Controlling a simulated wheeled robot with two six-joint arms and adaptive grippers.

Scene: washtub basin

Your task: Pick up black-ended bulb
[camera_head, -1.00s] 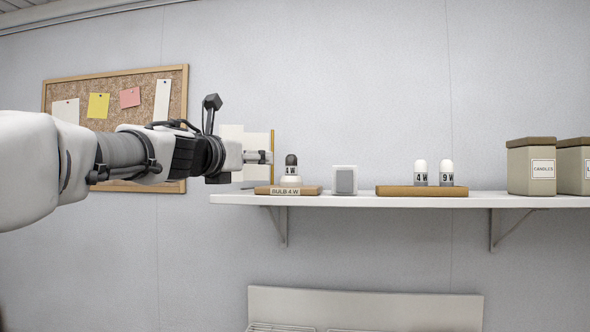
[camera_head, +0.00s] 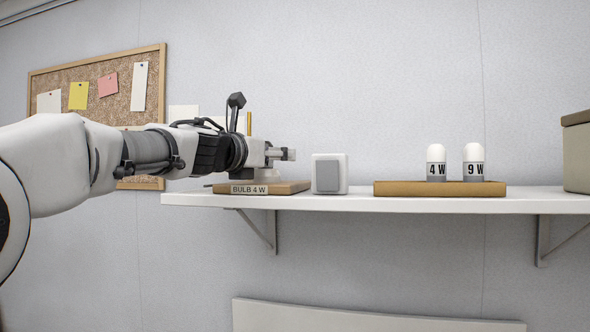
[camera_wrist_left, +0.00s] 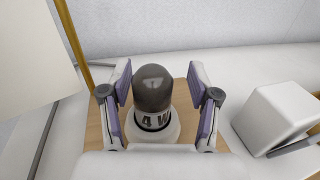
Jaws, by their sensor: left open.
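The black-ended bulb (camera_wrist_left: 152,90), with a dark dome and a "4 W" band, stands upright in a white round holder (camera_wrist_left: 170,130) on a wooden board labelled "BULB 4 W" (camera_head: 256,189). In the head view my left gripper (camera_head: 283,154) is above this board and hides the bulb. In the left wrist view the open left gripper (camera_wrist_left: 160,80) has one finger on each side of the bulb. Gaps show between the fingers and the bulb. My right gripper is not in view.
A white and grey block (camera_head: 329,174) stands just right of the board; it also shows in the wrist view (camera_wrist_left: 275,115). Two white-topped bulbs, "4 W" (camera_head: 436,162) and "9 W" (camera_head: 473,162), stand on another board (camera_head: 440,189). The white shelf (camera_head: 350,203) carries all this.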

